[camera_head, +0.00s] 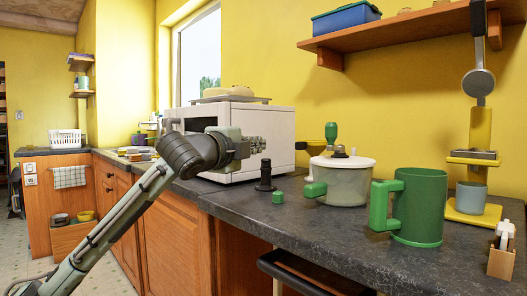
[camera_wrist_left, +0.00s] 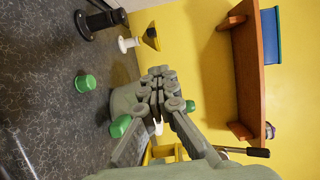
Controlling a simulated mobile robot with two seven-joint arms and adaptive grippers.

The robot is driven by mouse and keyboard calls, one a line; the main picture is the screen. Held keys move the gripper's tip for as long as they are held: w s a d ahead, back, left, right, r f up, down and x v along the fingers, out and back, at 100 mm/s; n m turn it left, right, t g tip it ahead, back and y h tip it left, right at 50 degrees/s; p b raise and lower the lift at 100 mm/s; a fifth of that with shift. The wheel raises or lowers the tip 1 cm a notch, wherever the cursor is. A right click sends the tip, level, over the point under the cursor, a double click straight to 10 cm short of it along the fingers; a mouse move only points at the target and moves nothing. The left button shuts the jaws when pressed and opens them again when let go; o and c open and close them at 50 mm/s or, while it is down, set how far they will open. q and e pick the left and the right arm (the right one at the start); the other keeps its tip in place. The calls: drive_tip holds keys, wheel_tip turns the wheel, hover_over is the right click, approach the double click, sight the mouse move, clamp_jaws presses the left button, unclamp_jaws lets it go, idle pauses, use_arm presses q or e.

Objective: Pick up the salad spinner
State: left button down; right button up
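The salad spinner (camera_head: 345,182) is a cream-white tub with a lid, a green side handle and a green-knobbed crank on top. It stands upright on the dark counter, right of the microwave. My left gripper (camera_head: 258,145) is in the air left of the spinner and apart from it, in front of the microwave. In the left wrist view my gripper (camera_wrist_left: 157,82) has its fingers together with nothing between them. The spinner (camera_wrist_left: 122,102) shows behind the fingers there, partly hidden by them. My right gripper is in neither view.
A black grinder (camera_head: 265,176) and a small green cup (camera_head: 278,198) stand left of the spinner. A large green mug (camera_head: 418,208) is close on its right. A white microwave (camera_head: 285,135) is behind my gripper. A wooden shelf (camera_head: 400,31) hangs above.

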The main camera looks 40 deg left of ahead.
use_arm(q)
drive_tip(key=shift+c, duration=2.3)
unclamp_jaws()
